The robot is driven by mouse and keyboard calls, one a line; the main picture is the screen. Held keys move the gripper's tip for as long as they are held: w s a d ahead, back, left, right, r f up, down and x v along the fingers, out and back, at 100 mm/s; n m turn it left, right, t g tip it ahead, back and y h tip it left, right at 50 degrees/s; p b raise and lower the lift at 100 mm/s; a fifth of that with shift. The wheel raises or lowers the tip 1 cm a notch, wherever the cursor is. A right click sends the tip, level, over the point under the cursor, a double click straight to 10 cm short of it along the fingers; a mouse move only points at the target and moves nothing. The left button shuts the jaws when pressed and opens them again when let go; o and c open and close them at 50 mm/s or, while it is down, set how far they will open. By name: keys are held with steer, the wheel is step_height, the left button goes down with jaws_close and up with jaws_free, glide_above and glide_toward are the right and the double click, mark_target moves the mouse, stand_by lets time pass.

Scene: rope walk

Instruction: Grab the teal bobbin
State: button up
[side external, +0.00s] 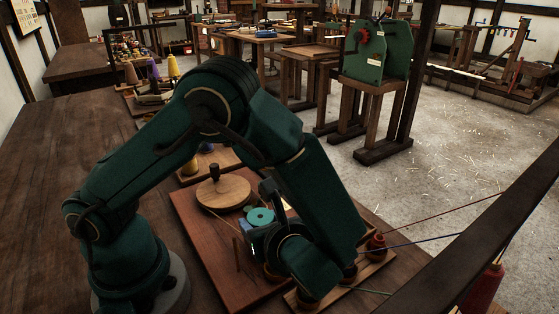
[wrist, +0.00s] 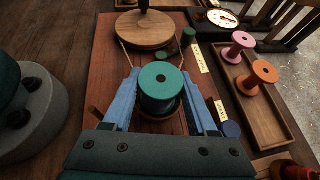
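The teal bobbin (wrist: 160,79) stands upright in the wrist view, its round top and dark centre hole showing. In the side external view its top (side external: 260,216) shows beside the wrist. My gripper (wrist: 160,73) has its two blue fingers on either side of the bobbin. A narrow gap seems to show between the bobbin and each finger, so the gripper looks open around it. The bobbin's lower part and what it rests on are partly hidden.
A round wooden disc with a dark knob (wrist: 145,30) sits ahead on the reddish board (wrist: 107,62). A pink bobbin (wrist: 242,40) and an orange bobbin (wrist: 264,72) stand in a wooden tray (wrist: 270,132) at right. A small green piece (wrist: 188,36) and a dark blue one (wrist: 231,129) lie nearby.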

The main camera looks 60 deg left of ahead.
steer(key=shift+c, duration=1.3)
steer(key=shift+r, duration=0.2)
